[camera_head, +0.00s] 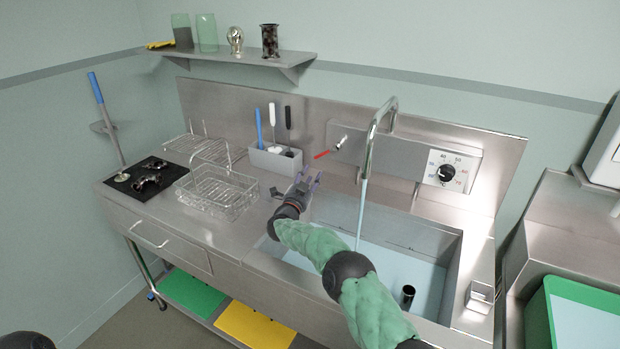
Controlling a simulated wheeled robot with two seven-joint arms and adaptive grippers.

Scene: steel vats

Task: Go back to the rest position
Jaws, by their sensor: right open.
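My right arm, in a green sleeve, reaches in from the bottom right over the front of the sink. My right gripper (308,181) is open and empty, with its fingers pointing toward the back panel. It shows just below the red lever (325,154) and left of the tall curved tap (371,140). I see no contact between the gripper and either of them. A pale blue stream (361,215) runs down from the tap's spout into the sink. My left gripper is not in view.
The sink (452,262) holds pale blue liquid and a dark upright tube (407,296). A grey tool holder (275,162) and wire basket (216,192) stand left of the gripper. A dial (446,172) is on the panel at right. A green-rimmed tray (541,325) is at far right.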

